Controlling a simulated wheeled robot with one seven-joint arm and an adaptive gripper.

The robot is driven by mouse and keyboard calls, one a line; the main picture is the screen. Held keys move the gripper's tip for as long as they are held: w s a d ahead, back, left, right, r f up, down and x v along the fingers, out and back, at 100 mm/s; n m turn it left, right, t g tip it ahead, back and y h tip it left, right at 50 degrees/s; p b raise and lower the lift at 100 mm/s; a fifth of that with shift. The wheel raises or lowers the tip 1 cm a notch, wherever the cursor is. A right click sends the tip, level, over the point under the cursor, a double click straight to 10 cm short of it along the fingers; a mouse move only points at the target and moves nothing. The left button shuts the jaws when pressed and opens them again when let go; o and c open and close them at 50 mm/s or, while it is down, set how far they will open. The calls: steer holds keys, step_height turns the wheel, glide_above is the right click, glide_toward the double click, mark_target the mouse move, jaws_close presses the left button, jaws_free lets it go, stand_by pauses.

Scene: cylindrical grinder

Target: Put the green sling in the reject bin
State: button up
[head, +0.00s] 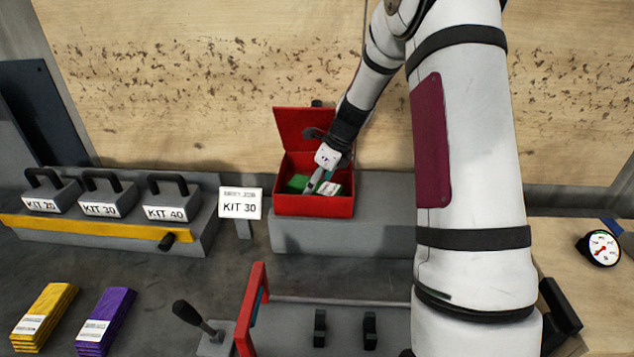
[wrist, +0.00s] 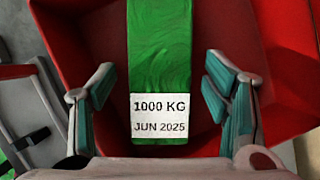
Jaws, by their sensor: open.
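The green sling (head: 298,183) lies inside the open red box (head: 312,207), which stands on a grey block at the back. In the wrist view the green sling (wrist: 160,45) is a folded band with a white tag reading "1000 KG JUN 2025". My gripper (head: 318,181) is down at the box; its fingers are open in the wrist view (wrist: 160,90), one on each side of the sling, with gaps between. I cannot tell how far the fingertips are above the box floor. No marking naming a reject bin is readable on the red box.
A "KIT 30" sign (head: 240,203) stands left of the box. Handled weights labelled KIT 20, KIT 30 and KIT 40 (head: 168,200) sit further left. Yellow slings (head: 45,310) and purple slings (head: 105,318) lie front left.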

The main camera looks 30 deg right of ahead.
mark_target(326, 188)
steer(key=v, duration=0.5)
steer(key=shift+s+d+r+b, duration=0.15)
steer(key=shift+s+d+b, duration=0.05)
steer(key=shift+s+b, duration=0.1)
steer(key=s+d, duration=0.5)
steer(key=s, duration=0.3)
steer(key=s+a+r+n+h, duration=0.1)
steer(key=s+a+r+n, duration=0.3)
steer(key=a+r+n, duration=0.25)
steer(key=s+a+r+n, duration=0.4)
steer(key=a+r+n, duration=0.1)
steer(key=a+n, duration=0.25)
steer(key=s+a+r+n, duration=0.1)
steer(key=s+a+n, duration=0.3)
steer(key=s+n, duration=0.3)
steer(key=s+a+r+n+t+h, duration=0.1)
steer(key=s+a+r+n, duration=0.1)
steer(key=s+a+n, duration=0.2)
steer(key=s+n+b, duration=0.1)
steer(key=s+n, duration=0.2)
steer(key=n, duration=0.1)
steer(key=shift+a+h, duration=0.3)
